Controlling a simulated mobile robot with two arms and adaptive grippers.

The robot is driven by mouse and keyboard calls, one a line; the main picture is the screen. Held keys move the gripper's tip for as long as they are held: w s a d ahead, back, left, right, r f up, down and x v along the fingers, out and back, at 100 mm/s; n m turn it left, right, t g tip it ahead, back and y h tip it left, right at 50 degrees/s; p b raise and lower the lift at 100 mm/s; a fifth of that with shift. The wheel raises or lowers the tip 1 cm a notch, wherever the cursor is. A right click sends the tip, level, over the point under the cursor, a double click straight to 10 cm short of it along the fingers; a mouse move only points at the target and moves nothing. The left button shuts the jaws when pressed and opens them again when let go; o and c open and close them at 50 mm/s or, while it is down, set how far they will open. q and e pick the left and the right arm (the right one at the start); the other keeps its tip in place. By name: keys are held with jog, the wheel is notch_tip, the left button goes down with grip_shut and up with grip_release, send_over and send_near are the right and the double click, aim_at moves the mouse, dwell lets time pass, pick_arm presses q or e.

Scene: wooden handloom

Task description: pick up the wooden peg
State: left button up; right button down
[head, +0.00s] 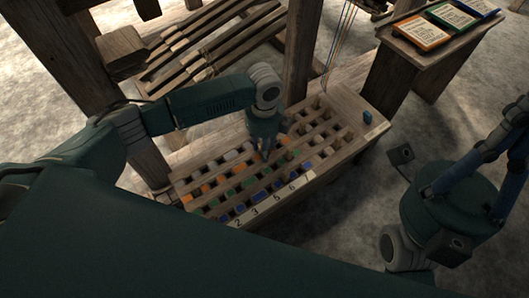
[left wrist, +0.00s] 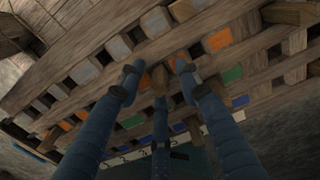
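The wooden peg (left wrist: 160,80) is a short brown piece seen in the left wrist view, standing at the slotted rack between my left gripper's fingers. My left gripper (head: 263,152) points down over the middle of the rack in the head view. Its three blue fingers (left wrist: 158,82) are spread around the peg with gaps visible, so it looks open. In the head view the fingers hide most of this spot. My right gripper (head: 490,155) is at the right edge, away from the rack; its fingertips are partly cut off.
The wooden rack (head: 347,112) has rows of slots with orange, green, blue and grey blocks, and a numbered strip (head: 296,187) along the front. A small blue block (head: 367,117) sits at its right end. Loom posts (head: 300,50) stand behind. A side stand (head: 400,45) holds coloured cards.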

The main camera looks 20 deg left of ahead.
pick_arm(q)
jog(key=shift+c, duration=0.3)
jog(key=c, duration=0.7)
jog(key=shift+r, duration=0.1)
